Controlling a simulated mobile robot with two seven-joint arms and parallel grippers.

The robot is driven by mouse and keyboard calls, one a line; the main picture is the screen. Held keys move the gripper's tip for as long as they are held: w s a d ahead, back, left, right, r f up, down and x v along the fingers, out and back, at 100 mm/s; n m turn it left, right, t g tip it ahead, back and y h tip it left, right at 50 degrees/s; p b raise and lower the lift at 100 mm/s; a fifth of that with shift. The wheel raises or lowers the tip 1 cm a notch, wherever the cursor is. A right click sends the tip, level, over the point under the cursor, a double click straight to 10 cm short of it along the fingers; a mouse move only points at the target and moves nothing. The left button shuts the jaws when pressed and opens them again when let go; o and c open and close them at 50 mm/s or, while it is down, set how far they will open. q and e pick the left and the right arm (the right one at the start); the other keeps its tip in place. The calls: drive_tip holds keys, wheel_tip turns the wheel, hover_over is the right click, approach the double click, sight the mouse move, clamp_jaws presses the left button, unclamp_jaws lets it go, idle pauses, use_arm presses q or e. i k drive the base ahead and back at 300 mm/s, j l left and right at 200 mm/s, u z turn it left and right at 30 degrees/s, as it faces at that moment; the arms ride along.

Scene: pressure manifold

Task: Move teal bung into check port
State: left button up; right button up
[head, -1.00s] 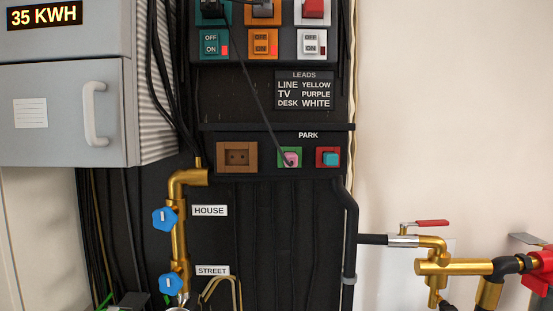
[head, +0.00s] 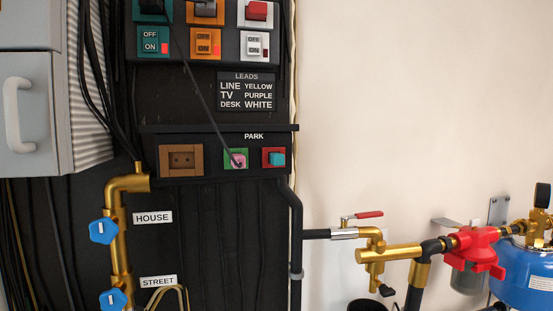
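No teal bung can be made out for certain. A small teal block (head: 277,158) sits in a red-framed socket of the PARK row; I cannot tell whether it is the bung. The brass manifold pipe (head: 390,252) is at lower right, with a red-handled valve (head: 368,215) above it. No port marked as check can be read. A brass outlet with a black piece (head: 386,291) hangs below the manifold. Neither of my grippers is in view.
A red regulator (head: 474,244) joins the manifold to a blue tank (head: 526,276) at the right edge. A dark round container (head: 367,305) is cut off at the bottom. Brass pipework with blue knobs (head: 103,231) stands at left. The upper right wall is bare.

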sight(276, 159)
drive_tip(key=u, duration=1.4)
drive_tip(key=z, duration=1.4)
drive_tip(key=l+u, duration=0.1)
drive_tip(key=u, duration=1.15)
drive_tip(key=l+u, duration=0.75)
drive_tip(key=u, duration=0.25)
drive_tip(key=k+l+u, duration=0.25)
drive_tip(key=l, duration=0.15)
drive_tip(key=k+l+u, duration=0.25)
drive_tip(key=l, duration=0.15)
drive_tip(key=i, duration=0.1)
